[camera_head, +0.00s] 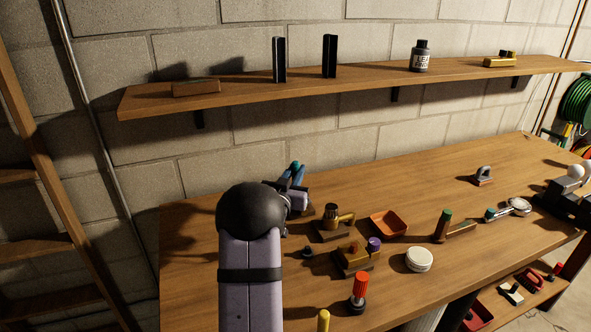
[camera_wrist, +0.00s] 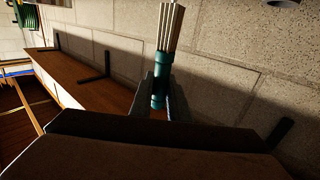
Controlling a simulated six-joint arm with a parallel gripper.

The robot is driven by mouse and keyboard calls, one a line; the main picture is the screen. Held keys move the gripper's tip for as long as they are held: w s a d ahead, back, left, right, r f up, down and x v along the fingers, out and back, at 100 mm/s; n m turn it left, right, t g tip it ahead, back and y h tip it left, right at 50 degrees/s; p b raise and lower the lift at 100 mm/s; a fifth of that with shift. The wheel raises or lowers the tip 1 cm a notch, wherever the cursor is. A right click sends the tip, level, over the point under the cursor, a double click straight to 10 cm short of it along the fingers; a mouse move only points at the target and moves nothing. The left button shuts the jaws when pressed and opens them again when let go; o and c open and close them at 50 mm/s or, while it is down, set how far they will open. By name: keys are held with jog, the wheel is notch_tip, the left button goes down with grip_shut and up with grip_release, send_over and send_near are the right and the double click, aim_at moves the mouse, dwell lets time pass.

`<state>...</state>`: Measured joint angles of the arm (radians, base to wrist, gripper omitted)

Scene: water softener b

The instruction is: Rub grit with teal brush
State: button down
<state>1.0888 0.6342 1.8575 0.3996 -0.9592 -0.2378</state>
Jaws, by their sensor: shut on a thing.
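My gripper (camera_head: 297,184) is over the left back part of the workbench (camera_head: 400,190), near the block wall. In the wrist view my gripper (camera_wrist: 160,98) is shut on a teal brush (camera_wrist: 158,84), its two fingers on either side of the teal handle. A pale, ribbed beige end of the brush sticks out beyond the fingers, against the wall. In the head view only a small teal-blue part of the brush (camera_head: 296,168) shows, and my arm hides some of the bench below. I cannot make out any grit in either view.
A brass valve piece (camera_head: 332,222), an orange tray (camera_head: 388,224), a white round tin (camera_head: 419,260) and a red-handled tool (camera_head: 359,293) stand right of my arm. A wall shelf (camera_head: 370,85) runs above. Bare bench lies at the back middle.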

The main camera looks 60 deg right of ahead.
aim_at(295, 162)
notch_tip(295, 162, down, 2)
jog(key=shift+b, duration=0.4)
jog(key=shift+w+d+f, duration=0.1)
jog(key=shift+w+f, duration=0.05)
jog(key=shift+f, duration=0.05)
jog(key=w+d+p, duration=0.1)
jog(key=w+d, duration=0.3)
jog(key=shift+f+p, duration=0.2)
jog(key=shift+p, duration=0.15)
jog(key=shift+s+a+r+b, duration=0.15)
jog(key=shift+s+a+b, duration=0.4)
jog(key=shift+s+a, duration=1.65)
jog(key=shift+d+r+p, duration=0.1)
jog(key=shift+r+p, duration=2.05)
jog(key=shift+r, duration=1.9)
jog(key=shift+w, duration=0.15)
